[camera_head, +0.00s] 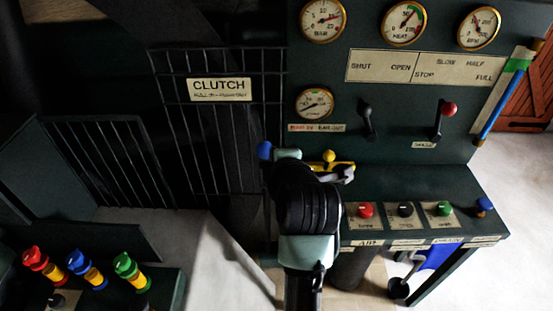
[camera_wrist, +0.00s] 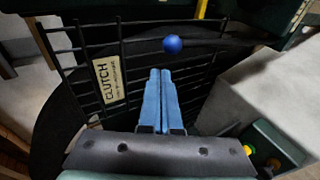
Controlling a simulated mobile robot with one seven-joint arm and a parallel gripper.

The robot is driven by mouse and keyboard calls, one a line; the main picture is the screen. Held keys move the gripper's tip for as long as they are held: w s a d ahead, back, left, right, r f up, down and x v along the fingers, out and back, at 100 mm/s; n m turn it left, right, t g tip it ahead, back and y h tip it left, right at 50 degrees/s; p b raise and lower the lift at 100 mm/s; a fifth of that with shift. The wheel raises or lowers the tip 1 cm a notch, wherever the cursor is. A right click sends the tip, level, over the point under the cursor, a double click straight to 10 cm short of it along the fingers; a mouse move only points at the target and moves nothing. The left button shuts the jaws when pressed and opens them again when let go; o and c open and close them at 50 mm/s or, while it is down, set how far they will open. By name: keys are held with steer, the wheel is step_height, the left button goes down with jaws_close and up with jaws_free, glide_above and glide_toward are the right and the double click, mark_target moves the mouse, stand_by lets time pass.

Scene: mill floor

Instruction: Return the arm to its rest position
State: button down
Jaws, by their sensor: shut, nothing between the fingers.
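My gripper (camera_wrist: 160,72) shows in the wrist view with its two blue fingers together and nothing between them. It points towards the black clutch guard bars, with the blue ball knob (camera_wrist: 173,44) just beyond and slightly right of the fingertips; I see no contact. In the head view my arm reaches up from the bottom middle to the front of the panel. The blue ball knob (camera_head: 264,150) shows there left of my wrist. My fingers are hidden behind the wrist in that view.
The CLUTCH sign (camera_head: 220,89) hangs on the guard (camera_head: 180,130). A yellow handle (camera_head: 331,164) is close right of my wrist. The button shelf (camera_head: 460,193) is further right. Red, blue and green knobbed plugs (camera_head: 80,266) stand lower left. A pale block (camera_wrist: 270,90) is right in the wrist view.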

steer(key=shift+a, duration=0.1)
steer(key=shift+s+r, duration=0.1)
steer(key=shift+s, duration=0.1)
steer(key=shift+w, duration=0.15)
step_height(320, 180, up, 22)
steer(key=s+m+t, duration=0.2)
steer(key=m+t, duration=0.5)
steer(key=m, duration=0.1)
steer(key=s+r+m+t+h, duration=0.2)
steer(key=s+r+m+t, duration=0.6)
steer(key=s+r+m, duration=0.3)
steer(key=s+r, duration=0.4)
steer(key=r, duration=0.4)
steer(key=shift+s+d+r, duration=0.3)
steer(key=shift+s+r, duration=0.1)
